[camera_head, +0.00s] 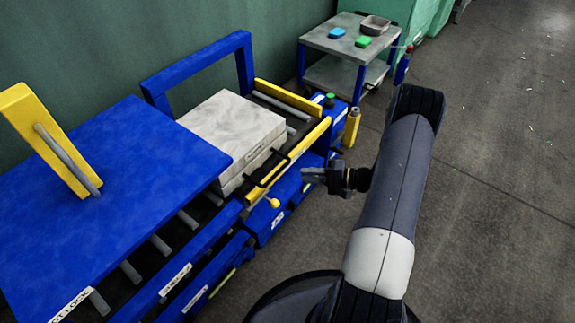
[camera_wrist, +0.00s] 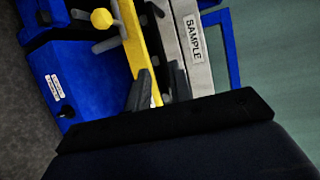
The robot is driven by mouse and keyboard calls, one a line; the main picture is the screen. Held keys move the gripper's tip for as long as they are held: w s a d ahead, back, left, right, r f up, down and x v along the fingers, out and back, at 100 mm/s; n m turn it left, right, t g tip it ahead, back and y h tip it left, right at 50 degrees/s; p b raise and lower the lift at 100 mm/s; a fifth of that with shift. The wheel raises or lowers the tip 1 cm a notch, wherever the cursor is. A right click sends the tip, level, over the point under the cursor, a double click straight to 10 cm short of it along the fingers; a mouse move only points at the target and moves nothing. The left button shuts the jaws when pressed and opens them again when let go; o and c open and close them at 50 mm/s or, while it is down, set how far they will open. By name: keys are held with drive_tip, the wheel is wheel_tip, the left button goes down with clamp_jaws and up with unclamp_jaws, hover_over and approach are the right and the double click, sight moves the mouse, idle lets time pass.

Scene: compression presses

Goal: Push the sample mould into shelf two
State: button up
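The sample mould (camera_head: 228,128) is a light grey two-layer slab with black handles at its front. It rests on the roller bed beside the blue-topped press (camera_head: 130,170), with its left end near the blue top. Its SAMPLE label (camera_wrist: 193,38) shows in the wrist view. My gripper (camera_head: 308,178) is in front of the mould, to its right in the head view, apart from it and empty. In the wrist view my gripper's fingers (camera_wrist: 158,88) stand apart, with the yellow rail behind them. The writing on the press's front labels is too small to read surely.
Yellow rails (camera_head: 290,97) flank the roller bed, and a blue frame (camera_head: 200,65) stands behind it. A yellow upright (camera_head: 45,135) stands on the press top. A trolley (camera_head: 350,40) with blue and green blocks and a tray is at the back.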

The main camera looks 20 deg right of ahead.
sight(278, 172)
drive_tip(key=b+x, duration=0.2)
drive_tip(key=x, duration=0.8)
drive_tip(key=shift+w+a+f, duration=0.15)
drive_tip(key=shift+w+a, duration=0.05)
drive_tip(key=shift+a, duration=0.05)
drive_tip(key=shift+c, duration=0.3)
clamp_jaws()
